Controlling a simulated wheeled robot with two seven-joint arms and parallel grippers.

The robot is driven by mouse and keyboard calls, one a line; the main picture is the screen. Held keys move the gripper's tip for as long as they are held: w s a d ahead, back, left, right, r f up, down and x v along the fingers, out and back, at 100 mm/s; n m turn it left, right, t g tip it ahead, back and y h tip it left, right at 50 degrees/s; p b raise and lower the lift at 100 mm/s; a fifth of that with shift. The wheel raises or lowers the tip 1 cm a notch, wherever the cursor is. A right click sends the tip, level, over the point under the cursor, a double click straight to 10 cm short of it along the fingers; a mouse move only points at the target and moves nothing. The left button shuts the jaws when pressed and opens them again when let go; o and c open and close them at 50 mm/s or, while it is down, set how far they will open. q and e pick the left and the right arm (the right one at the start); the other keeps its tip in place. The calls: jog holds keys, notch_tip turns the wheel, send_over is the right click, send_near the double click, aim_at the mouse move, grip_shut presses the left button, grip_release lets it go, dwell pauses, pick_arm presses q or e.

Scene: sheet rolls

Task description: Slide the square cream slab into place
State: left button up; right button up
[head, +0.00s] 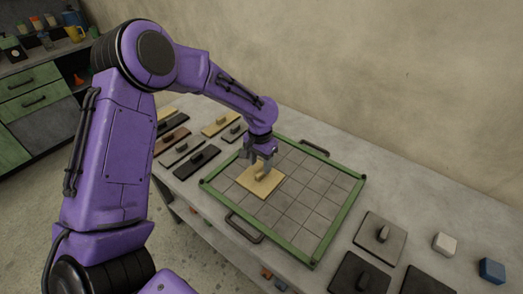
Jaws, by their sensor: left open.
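The square cream slab (262,184) lies flat inside the green-framed tray (335,222), towards its left side. The tray's floor is grey and marked in a grid of squares. The slab has a raised cream handle on its top. My left gripper (262,168) is directly above the slab, at its handle. The jaws are open, and I cannot tell whether they touch the handle. The gripper hides the far part of the slab. My right gripper does not show.
Several dark, brown and cream slabs with handles lie left of the tray (196,161). A grey slab (380,239) and black slabs (359,275) lie to its right, with a white block (444,244) and a blue block (491,271). A wall stands behind the table.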

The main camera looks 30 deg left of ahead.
aim_at(260, 172)
pick_arm(q)
notch_tip(260, 172, down, 5)
jog(key=shift+r, duration=0.2)
jog(key=shift+c, duration=0.3)
grip_shut()
jog(key=shift+s+a+r+p, duration=0.1)
jog(key=shift+s+a+p, duration=0.3)
jog(key=shift+p, duration=0.2)
jog(key=shift+s+a+p, duration=0.7)
jog(key=shift+s+a, duration=0.15)
jog(key=shift+a, duration=0.25)
jog(key=shift+s+a+p, duration=0.65)
jog(key=shift+s+a, duration=0.25)
jog(key=shift+a, duration=0.2)
jog(key=shift+s+a+p, duration=0.7)
jog(key=shift+s+a, duration=0.15)
jog(key=shift+a, duration=0.25)
